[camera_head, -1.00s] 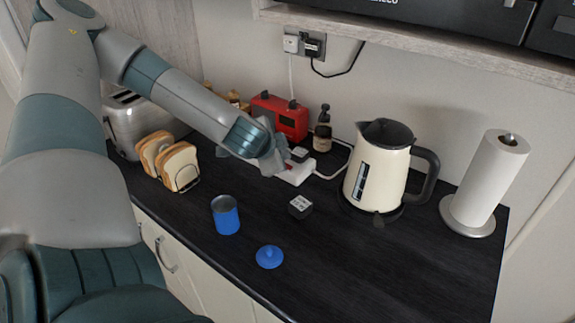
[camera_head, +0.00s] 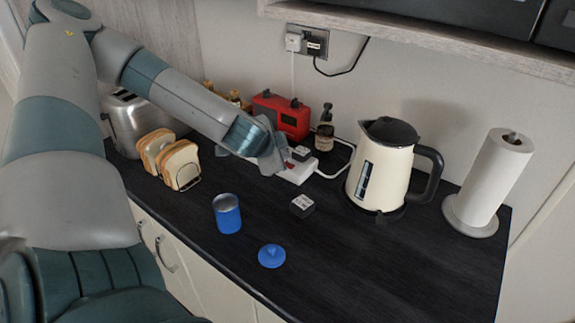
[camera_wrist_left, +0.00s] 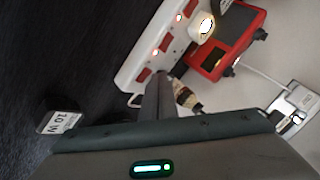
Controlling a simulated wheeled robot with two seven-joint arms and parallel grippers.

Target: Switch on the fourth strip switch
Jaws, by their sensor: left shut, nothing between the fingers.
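The white power strip (camera_head: 302,173) lies on the dark worktop beside the kettle. In the left wrist view the strip (camera_wrist_left: 136,62) has several red switches in a row. The end switch (camera_wrist_left: 144,75) is closest to my fingertips, and no light shows clearly on it. Small lights glow by the switches farther along. A plug (camera_wrist_left: 203,26) sits in the strip. My right gripper is out of view.
The red radio (camera_head: 282,115) and a dark bottle (camera_head: 324,130) stand behind the strip. The cream kettle (camera_head: 380,170) is to its right. The toast rack (camera_head: 172,162) is left.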

